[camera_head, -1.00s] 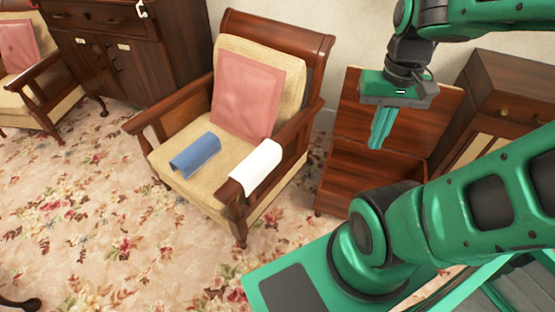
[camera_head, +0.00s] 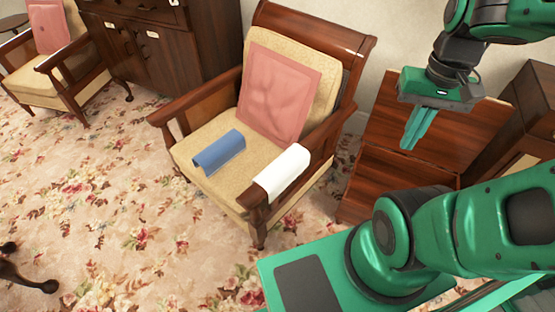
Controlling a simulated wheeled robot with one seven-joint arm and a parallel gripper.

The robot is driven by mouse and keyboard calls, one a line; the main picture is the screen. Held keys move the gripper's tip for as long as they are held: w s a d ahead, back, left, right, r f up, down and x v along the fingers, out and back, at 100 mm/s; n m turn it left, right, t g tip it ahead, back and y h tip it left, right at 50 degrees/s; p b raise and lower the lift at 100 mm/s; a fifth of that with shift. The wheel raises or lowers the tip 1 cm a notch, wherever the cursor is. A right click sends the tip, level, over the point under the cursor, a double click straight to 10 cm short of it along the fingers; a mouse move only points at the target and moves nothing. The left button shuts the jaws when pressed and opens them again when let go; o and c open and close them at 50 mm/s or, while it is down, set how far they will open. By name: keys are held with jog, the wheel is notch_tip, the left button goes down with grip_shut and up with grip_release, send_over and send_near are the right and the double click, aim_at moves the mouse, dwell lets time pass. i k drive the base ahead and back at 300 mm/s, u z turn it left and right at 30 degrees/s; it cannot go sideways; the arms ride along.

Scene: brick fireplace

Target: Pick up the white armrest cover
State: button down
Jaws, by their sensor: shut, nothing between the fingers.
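The white armrest cover (camera_head: 283,173) is draped over the front part of the armchair's right armrest (camera_head: 325,133). My gripper (camera_head: 411,140) points down, to the right of the armchair and of the cover, in front of a wooden cabinet. It is apart from the cover. Its green fingers are shut together with nothing between them.
A blue cover (camera_head: 218,152) lies on the armchair seat (camera_head: 229,184), and a pink cloth (camera_head: 278,92) hangs on its backrest. A wooden cabinet (camera_head: 383,188) stands right of the chair. A second armchair (camera_head: 72,83) is at the far left. Floral carpet (camera_head: 115,200) lies open in front.

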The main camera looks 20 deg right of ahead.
aim_at(275, 178)
jog(key=i, duration=0.75)
jog(key=k, duration=0.5)
jog(key=z, duration=0.85)
jog(key=k, duration=1.1)
jog(key=u, duration=0.6)
jog(key=i, duration=1)
